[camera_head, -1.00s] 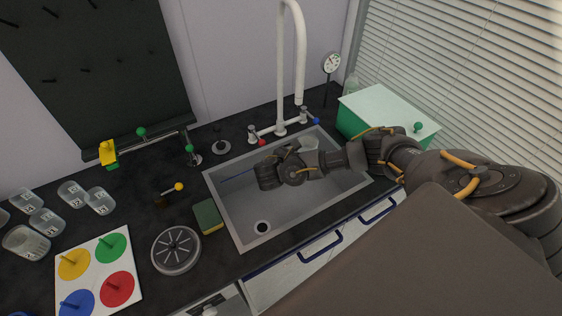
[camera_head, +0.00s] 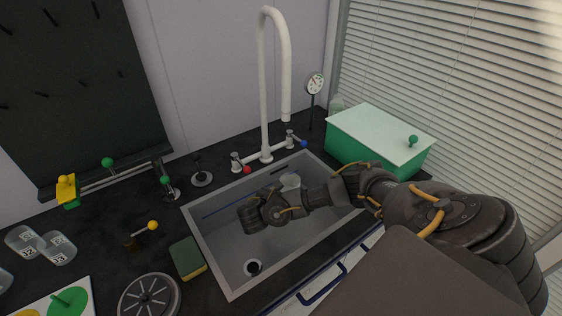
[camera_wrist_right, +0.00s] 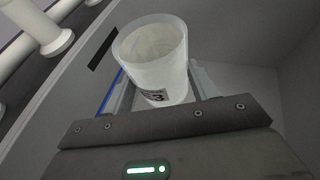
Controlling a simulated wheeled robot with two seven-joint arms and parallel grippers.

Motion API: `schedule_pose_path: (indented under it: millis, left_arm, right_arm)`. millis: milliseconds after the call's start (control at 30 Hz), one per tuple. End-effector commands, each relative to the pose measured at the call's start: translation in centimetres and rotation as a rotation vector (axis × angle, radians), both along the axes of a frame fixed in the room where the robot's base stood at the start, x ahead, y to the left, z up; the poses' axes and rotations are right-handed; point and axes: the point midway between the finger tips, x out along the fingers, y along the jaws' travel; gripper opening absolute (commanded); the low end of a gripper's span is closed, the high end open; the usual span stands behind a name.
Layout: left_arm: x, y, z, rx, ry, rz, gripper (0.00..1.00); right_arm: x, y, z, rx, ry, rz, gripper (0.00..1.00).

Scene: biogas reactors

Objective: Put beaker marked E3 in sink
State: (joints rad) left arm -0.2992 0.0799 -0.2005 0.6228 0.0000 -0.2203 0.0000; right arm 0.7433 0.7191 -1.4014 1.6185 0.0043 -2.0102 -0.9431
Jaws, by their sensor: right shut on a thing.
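A translucent whitish beaker (camera_wrist_right: 158,60) stands between the fingers of my right gripper (camera_wrist_right: 163,92) in the right wrist view. Its dark label ends in a 3; the first character is hard to read. My right gripper is shut on it. In the head view my right arm reaches in from the right over the sink (camera_head: 205,232), and a pale round shape, the beaker (camera_head: 290,181), shows behind the wrist, inside the sink outline. My fingers are hidden there. I cannot tell whether the beaker touches the sink floor. My left gripper is not in view.
A white tap (camera_head: 264,120) with red and blue handles stands behind the sink. A green box (camera_head: 375,145) with a pale lid is at right, a sponge (camera_head: 187,258) at left. A thin blue line (camera_head: 232,203) crosses the sink.

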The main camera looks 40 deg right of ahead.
Motion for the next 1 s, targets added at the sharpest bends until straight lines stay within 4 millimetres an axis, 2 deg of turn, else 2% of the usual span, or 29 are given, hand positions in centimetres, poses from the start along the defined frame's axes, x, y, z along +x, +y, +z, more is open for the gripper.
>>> schedule_pose_path:
  millis: [33, 200, 467, 600, 800, 1000]
  left_arm:
    - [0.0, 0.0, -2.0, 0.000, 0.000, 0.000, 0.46]
    - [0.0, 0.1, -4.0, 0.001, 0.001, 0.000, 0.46]
    - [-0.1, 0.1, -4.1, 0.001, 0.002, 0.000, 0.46]
    - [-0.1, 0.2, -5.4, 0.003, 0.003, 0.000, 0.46]
    - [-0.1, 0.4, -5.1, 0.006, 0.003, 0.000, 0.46]
    - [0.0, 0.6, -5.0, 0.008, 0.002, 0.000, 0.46]
  right_arm:
    - [0.0, 0.0, -2.0, 0.000, 0.000, 0.000, 0.20]
    - [0.1, 0.1, -3.9, 0.000, 0.000, 0.001, 0.20]
    - [0.2, 0.2, -4.5, 0.000, 0.001, 0.004, 0.20]
    - [0.2, 0.2, -6.1, 0.000, 0.000, 0.004, 0.20]
    - [0.1, 0.2, -8.1, -0.001, 0.002, 0.003, 0.20]
    - [0.2, 0.1, -8.2, 0.001, 0.001, 0.003, 0.20]
